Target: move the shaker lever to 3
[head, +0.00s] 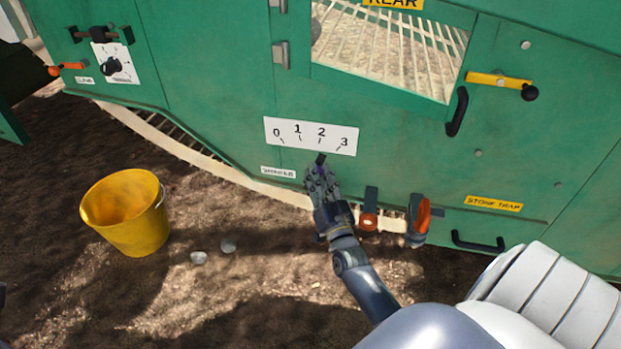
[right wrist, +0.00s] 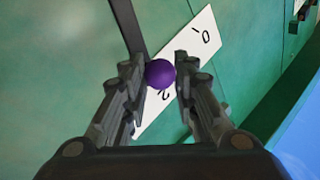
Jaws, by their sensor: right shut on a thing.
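The shaker lever (head: 320,158) is a dark bar on the green machine wall, with its tip by the 2 on the white scale plate (head: 311,136) marked 0 to 3. Its purple knob (right wrist: 160,73) sits between the fingertips in the right wrist view. My right gripper (head: 319,177) is shut on this knob, and its fingers mostly hide it in the head view. In the right wrist view my gripper (right wrist: 160,80) has a finger on each side of the knob, and part of the plate shows behind. My left gripper is not in view.
A small white label (head: 278,172) is below the plate. Orange-ended fittings (head: 423,215) stand right of my gripper, near the black stone trap handle (head: 478,241). A yellow bucket (head: 127,214) stands on the soil at left.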

